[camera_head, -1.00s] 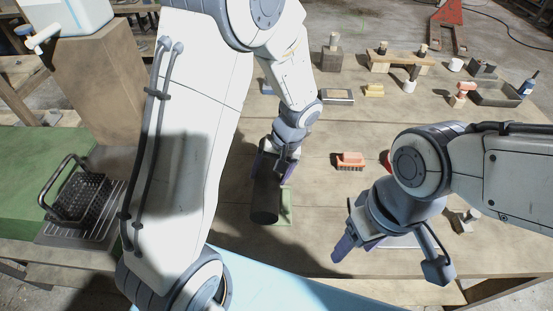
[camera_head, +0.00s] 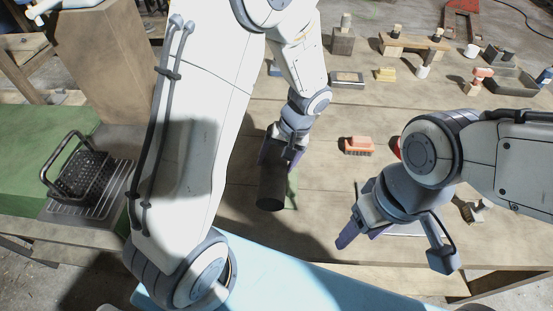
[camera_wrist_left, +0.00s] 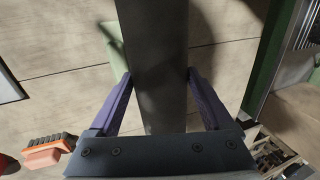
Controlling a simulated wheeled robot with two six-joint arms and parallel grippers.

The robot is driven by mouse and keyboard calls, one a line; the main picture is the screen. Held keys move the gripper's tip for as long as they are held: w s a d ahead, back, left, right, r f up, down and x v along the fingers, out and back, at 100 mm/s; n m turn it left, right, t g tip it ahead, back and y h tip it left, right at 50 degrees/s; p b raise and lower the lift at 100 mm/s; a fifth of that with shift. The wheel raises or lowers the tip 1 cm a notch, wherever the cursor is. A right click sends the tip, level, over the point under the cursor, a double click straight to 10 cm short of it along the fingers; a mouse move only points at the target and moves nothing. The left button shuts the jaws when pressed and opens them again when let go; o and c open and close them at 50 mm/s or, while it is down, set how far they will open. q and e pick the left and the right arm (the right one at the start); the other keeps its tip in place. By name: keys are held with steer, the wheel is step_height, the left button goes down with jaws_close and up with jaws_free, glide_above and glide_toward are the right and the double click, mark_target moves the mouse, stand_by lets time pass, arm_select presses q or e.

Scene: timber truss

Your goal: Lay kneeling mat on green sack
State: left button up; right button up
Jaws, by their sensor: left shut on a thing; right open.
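My left gripper (camera_head: 280,150) is shut on a dark, roll-shaped kneeling mat (camera_head: 271,188), holding it over the wooden table. The mat also fills the middle of the left wrist view (camera_wrist_left: 160,60), between the two purple fingers (camera_wrist_left: 158,95). The green sack (camera_head: 293,188) is mostly hidden behind the mat; a green edge shows on its right side, and in the left wrist view a green corner (camera_wrist_left: 112,42) shows on its left. I cannot tell whether the mat touches the sack. My right gripper (camera_head: 357,238) is open and empty, low over the table's front right.
An orange brush (camera_head: 358,146) lies right of the mat. A flat dark-topped box (camera_head: 347,79), a yellow block (camera_head: 385,75) and a grey tray (camera_head: 513,80) stand toward the back. A black wire basket (camera_head: 78,172) sits on a rack at left. Table between mat and brush is clear.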

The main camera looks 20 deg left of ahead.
mark_target(284, 161)
arm_select(q)
steer(key=shift+f+b, duration=2.45)
steer(key=shift+f, duration=0.6)
steer(key=shift+s+f+b, duration=0.25)
steer(key=shift+f+b, duration=0.1)
steer(key=shift+f, duration=0.1)
steer(key=o, duration=1.3)
steer(key=shift+f, duration=0.1)
steer(key=shift+w+d+r, duration=0.1)
steer(key=shift+r, duration=0.35)
steer(key=v, duration=1)
steer(key=shift+w+r, duration=0.15)
steer(key=shift+r, duration=0.25)
